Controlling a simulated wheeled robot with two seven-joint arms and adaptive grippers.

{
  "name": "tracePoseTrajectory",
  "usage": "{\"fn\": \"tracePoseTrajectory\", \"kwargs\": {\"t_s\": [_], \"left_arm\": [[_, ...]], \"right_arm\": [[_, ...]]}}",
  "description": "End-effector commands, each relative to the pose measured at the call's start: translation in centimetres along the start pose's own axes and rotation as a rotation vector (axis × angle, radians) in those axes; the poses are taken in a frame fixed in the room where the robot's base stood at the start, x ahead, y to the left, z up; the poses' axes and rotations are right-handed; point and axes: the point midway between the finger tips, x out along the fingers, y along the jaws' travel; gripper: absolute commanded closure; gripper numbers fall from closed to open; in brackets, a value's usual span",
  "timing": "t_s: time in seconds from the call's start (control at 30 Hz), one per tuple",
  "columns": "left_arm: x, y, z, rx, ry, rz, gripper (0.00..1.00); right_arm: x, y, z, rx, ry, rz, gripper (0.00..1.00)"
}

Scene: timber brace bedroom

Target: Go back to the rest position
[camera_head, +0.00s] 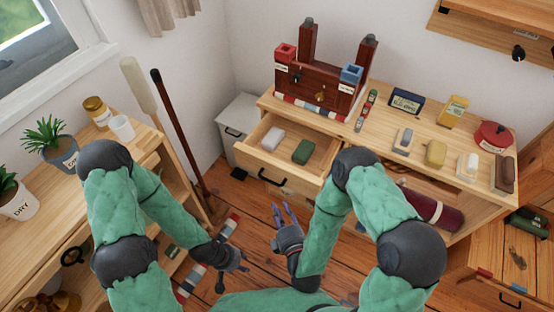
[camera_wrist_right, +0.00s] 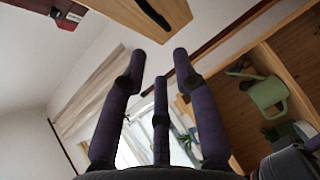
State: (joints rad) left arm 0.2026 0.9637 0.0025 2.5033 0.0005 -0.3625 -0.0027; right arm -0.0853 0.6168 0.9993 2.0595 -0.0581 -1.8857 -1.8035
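My right gripper (camera_head: 281,214) is in front of the open drawer, in free air, with its fingers spread and nothing between them. In the right wrist view its three fingers (camera_wrist_right: 160,75) stand apart and empty. My left gripper (camera_head: 234,279) hangs low at the centre left, above the floor. Its fingers look apart, and I see nothing held in it. Both arms are bent, with the hands in front of my body.
The dresser drawer (camera_head: 263,153) is open and holds a white block (camera_head: 272,138) and a green block (camera_head: 303,151). Several items stand on the dresser top (camera_head: 382,112). A plant shelf (camera_head: 33,193) is at left; a broom (camera_head: 139,87) leans in the corner.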

Motion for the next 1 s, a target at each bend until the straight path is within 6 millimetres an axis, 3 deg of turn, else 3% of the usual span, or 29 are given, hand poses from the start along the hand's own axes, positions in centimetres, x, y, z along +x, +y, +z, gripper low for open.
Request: {"fn": "tracePoseTrajectory", "kwargs": {"t_s": [0.2, 0.33, 0.6, 0.77, 1.0], "left_arm": [[0.0, 0.0, 0.0, 0.0, 0.0, 0.0, 0.6], [-0.3, 0.1, 0.0, 0.0, 0.0, 0.0, 0.6], [-1.5, 0.5, 0.1, 0.0, 0.0, 0.0, 0.6], [-2.2, 0.8, 0.1, 0.0, 0.0, 0.0, 0.6], [-3.1, 1.1, 0.1, 0.0, 0.0, 0.0, 0.6]], "right_arm": [[0.1, -0.1, 0.0, 0.009, 0.0, -0.007, 0.7], [0.8, -1.1, 0.5, 0.108, -0.008, -0.079, 0.7], [1.3, -6.5, 2.6, 0.658, -0.157, -0.455, 0.7], [-0.6, -9.5, 3.7, 1.014, -0.359, -0.672, 0.7], [-5.7, -12.1, 4.5, 1.485, -0.794, -0.913, 0.7]]}}
